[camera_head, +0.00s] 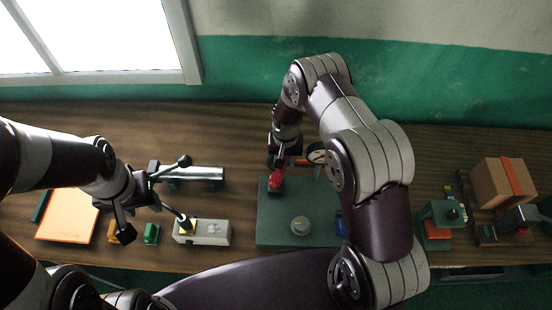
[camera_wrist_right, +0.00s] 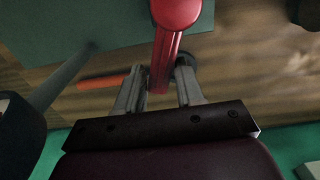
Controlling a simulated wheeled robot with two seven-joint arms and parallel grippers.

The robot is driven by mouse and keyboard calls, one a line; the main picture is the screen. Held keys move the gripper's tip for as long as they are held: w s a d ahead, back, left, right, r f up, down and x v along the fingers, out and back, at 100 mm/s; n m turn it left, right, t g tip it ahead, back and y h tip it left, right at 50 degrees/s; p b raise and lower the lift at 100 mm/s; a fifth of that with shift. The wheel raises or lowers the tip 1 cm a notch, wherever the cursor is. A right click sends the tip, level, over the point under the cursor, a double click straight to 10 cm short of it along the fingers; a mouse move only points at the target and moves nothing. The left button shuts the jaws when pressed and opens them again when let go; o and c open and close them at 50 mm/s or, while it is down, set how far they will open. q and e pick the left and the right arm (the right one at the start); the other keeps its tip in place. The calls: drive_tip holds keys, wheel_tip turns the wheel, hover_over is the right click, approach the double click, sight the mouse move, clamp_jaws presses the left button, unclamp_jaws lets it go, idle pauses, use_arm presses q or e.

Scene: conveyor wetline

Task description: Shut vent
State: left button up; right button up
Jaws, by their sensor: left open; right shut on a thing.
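A red handle (camera_head: 276,182) with a round end stands at the back left of a dark green panel (camera_head: 268,228) on the bench. In the right wrist view the red handle (camera_wrist_right: 165,55) runs down between the two fingers of my right gripper (camera_wrist_right: 160,88), which is shut on it. In the head view my right gripper (camera_head: 277,163) is small and partly hidden at the panel's back edge. My left gripper (camera_head: 155,197) is open and empty above the left of the bench, by a beige box (camera_head: 206,236) with a black lever. No part is labelled as the vent.
A round gauge (camera_head: 316,153) and an orange bar lie behind the panel, partly hidden by my right arm. An orange tray (camera_head: 67,216) is at the left; a cardboard box (camera_head: 497,183) and a green device (camera_head: 441,214) are at the right.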

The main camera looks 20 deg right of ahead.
drive_tip(key=o, duration=0.8)
drive_tip(key=shift+s+f, duration=0.25)
drive_tip(key=shift+s, duration=0.25)
drive_tip(key=shift+o, duration=0.4)
drive_tip(key=shift+s+d+r, duration=0.1)
drive_tip(key=shift+d+r, duration=0.05)
drive_tip(key=shift+r, duration=0.05)
wheel_tip(320, 180, up, 7)
drive_tip(key=p, duration=0.5)
drive_tip(key=shift+w, duration=0.25)
